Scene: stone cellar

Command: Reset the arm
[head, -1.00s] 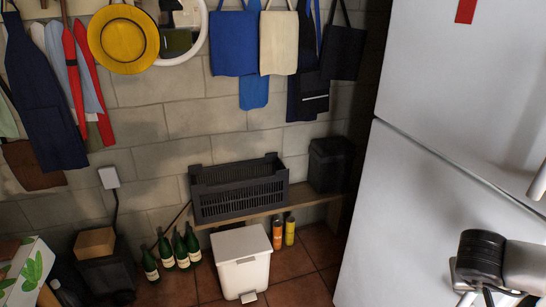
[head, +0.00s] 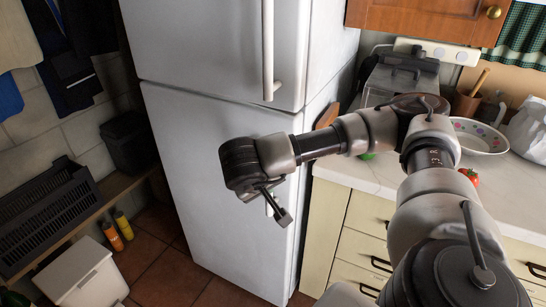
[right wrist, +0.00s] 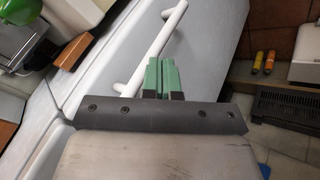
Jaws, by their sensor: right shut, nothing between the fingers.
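My right arm reaches across the middle of the head view, in front of the white fridge (head: 205,125). My right gripper (head: 280,212) hangs at its end, in front of the lower fridge door. In the right wrist view the two green fingers of my right gripper (right wrist: 163,75) are together with nothing between them. The white fridge handle (right wrist: 150,45) shows just beyond them; I cannot tell how far apart they are. My left gripper is not in view.
A counter (head: 350,176) with drawers stands right of the fridge. It bears a patterned bowl (head: 482,136) and a tomato (head: 468,176). At the left, a dark crate (head: 45,215) sits on a low shelf above a white bin (head: 82,275).

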